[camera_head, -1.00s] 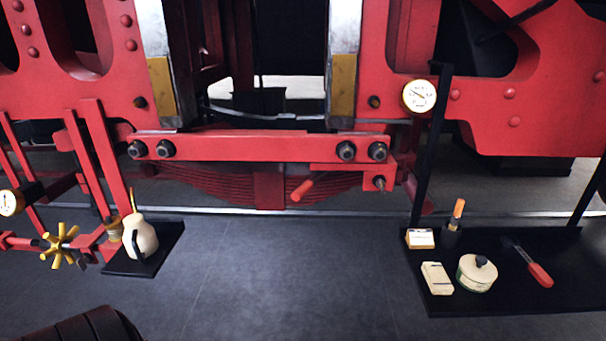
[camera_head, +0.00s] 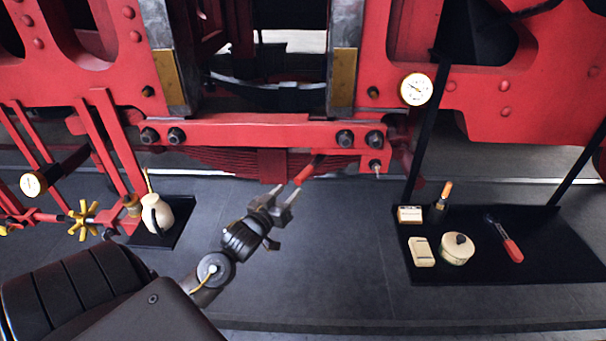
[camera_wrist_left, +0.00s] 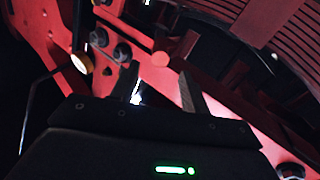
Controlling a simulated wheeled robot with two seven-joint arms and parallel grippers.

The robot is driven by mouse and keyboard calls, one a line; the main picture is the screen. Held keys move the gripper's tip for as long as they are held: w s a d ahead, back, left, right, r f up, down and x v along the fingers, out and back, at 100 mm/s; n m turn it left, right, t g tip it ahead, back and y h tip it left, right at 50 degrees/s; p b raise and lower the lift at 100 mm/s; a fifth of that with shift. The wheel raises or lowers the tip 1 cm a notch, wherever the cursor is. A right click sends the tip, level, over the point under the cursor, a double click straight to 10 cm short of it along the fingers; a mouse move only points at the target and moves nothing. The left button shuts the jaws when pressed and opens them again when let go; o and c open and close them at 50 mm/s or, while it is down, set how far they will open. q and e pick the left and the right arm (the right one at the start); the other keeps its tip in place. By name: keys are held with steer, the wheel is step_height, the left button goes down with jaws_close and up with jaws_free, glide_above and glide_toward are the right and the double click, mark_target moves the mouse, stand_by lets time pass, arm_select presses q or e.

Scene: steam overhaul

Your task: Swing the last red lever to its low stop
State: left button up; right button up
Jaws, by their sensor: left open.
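The red lever (camera_head: 309,169) sticks out below the red crossbeam on the locomotive frame, its grip slanting down to the left. My left gripper (camera_head: 289,192) is open just below and left of the lever's grip, with its fingers pointing up towards it. No contact between the fingers and the lever can be made out. My right gripper is not in view.
A black tray (camera_head: 500,265) with a tin, small boxes and a red-handled tool lies at right. A cream oil can (camera_head: 157,214) stands on a black mat at left, near a yellow handwheel (camera_head: 82,220). A gauge (camera_head: 416,89) sits above. The floor between is clear.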

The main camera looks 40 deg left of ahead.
mark_target(303, 176)
arm_select(q)
steer(key=w+p, duration=0.1)
steer(key=w, duration=0.2)
steer(key=w+a+p, duration=0.1)
steer(key=w, duration=0.2)
steer(key=w+p, duration=0.1)
steer(key=w, duration=0.2)
steer(key=shift+w+a, duration=0.1)
steer(key=shift+a, duration=0.15)
jaws_close()
